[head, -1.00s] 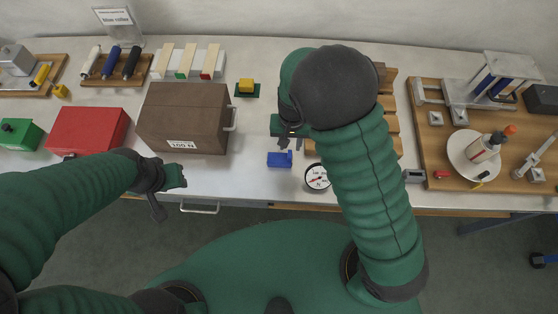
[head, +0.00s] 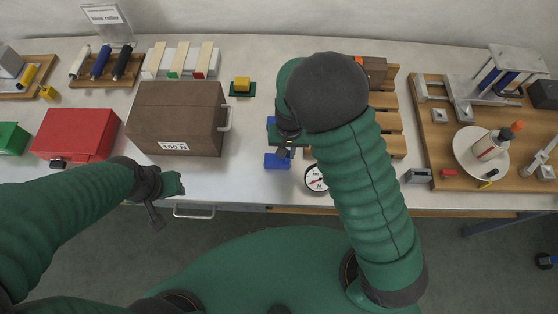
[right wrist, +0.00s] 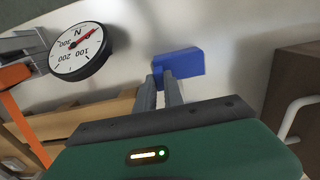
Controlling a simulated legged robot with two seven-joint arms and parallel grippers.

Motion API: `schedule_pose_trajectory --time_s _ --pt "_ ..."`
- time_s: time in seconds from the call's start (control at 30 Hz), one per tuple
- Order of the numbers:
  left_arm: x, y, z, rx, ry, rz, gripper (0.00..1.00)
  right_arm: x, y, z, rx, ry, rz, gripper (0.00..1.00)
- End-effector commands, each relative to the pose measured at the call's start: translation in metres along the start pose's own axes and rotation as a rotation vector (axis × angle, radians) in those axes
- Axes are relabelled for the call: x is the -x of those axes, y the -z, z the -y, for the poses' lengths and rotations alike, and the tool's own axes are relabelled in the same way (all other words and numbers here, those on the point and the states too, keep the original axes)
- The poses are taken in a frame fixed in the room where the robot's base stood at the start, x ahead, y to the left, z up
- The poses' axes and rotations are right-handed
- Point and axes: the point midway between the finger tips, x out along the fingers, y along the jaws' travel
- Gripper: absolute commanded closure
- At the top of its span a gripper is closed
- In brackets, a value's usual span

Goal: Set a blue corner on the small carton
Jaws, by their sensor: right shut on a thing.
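A blue corner (head: 277,161) is at the front of the table, left of the round dial gauge. My right gripper (head: 289,150) reaches down over it, and its fingers are shut on the piece's edge. The blue corner also shows between the fingertips in the right wrist view (right wrist: 183,64). I cannot tell whether it still touches the table. Another blue patch (head: 271,122) shows just behind the gripper, partly hidden. A small brown carton (head: 376,70) sits at the back of the slatted wooden pallet, partly hidden by my right arm. My left gripper (head: 178,185) hangs at the front edge, its jaws unclear.
A large brown box marked 100 N (head: 176,118) with a side handle stands left of the gripper. The dial gauge (head: 317,179) is close on the right. The pallet (head: 390,120) lies beyond my right arm. A yellow block (head: 242,84) sits on a green base behind.

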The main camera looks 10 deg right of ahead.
Motion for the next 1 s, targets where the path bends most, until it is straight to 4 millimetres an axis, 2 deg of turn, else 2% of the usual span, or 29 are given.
schedule_pose_trajectory --time_s 0.17,0.9,1.0 --pt "0.004 0.001 0.0 0.0 0.0 0.0 0.64 0.005 0.0 0.0 0.0 0.0 0.0 1.0" --pt "0.071 0.017 0.0 0.0 0.0 0.0 0.64 0.077 0.0 0.0 0.0 0.001 0.0 1.0" --pt "0.076 0.018 0.0 0.0 0.0 0.0 0.64 0.082 0.0 0.0 0.0 0.001 0.0 1.0"
